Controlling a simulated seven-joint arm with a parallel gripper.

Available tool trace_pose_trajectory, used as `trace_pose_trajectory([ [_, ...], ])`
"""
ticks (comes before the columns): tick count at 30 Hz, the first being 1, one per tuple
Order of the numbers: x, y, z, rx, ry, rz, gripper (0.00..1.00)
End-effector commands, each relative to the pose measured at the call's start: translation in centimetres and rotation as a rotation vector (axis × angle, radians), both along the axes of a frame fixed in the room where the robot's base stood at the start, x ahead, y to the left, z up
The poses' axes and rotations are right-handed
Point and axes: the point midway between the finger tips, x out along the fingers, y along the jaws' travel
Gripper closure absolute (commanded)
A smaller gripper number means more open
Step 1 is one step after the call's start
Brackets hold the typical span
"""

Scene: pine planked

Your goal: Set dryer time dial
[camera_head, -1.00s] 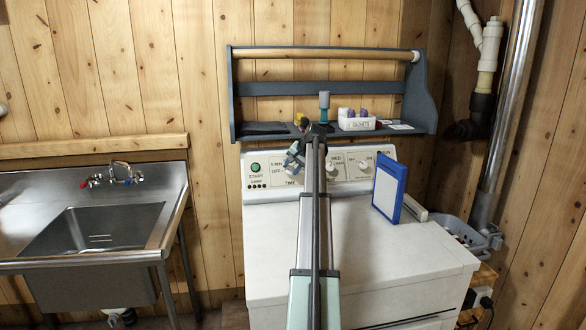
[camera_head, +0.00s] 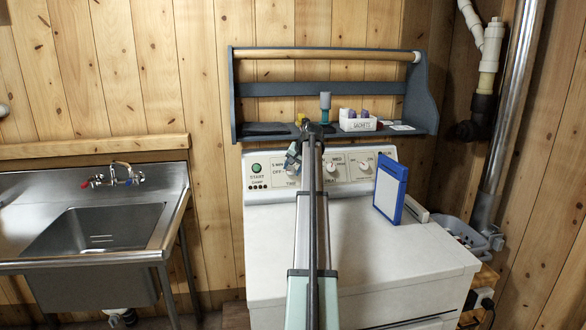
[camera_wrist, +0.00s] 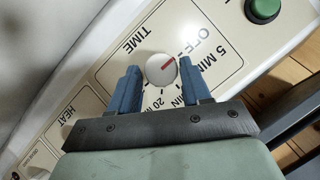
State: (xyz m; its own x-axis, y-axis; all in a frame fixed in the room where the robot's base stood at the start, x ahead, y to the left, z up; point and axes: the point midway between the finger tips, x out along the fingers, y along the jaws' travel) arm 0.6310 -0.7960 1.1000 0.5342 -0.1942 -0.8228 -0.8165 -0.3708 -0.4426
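The time dial (camera_wrist: 160,69) is a round pale knob with a red pointer line, on the dryer's control panel (camera_wrist: 108,68). In the wrist view, TIME, OFF, 5 MIN and 20 are printed around it. The red line points up and right in that view, toward OFF. My gripper (camera_wrist: 159,84) is open, with one blue finger on each side of the dial. The gaps look small; I cannot tell whether either finger touches it.
A green START button (camera_head: 256,167) sits left of the dial. Other knobs (camera_head: 331,167) are to the right. A blue-framed board (camera_head: 390,192) stands on the white dryer top (camera_head: 400,250). A shelf (camera_head: 270,138) with a sachet box (camera_head: 357,122) hangs above the panel.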

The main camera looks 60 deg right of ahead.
Motion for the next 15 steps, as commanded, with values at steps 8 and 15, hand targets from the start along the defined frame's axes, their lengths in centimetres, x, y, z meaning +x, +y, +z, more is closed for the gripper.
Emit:
trace_pose_trajectory([
  [8, 0.04, 0.02, 0.06, 0.000, -0.002, -0.001, 0.34],
  [15, -0.17, 0.11, 0.40, 0.000, -0.002, -0.001, 0.34],
])
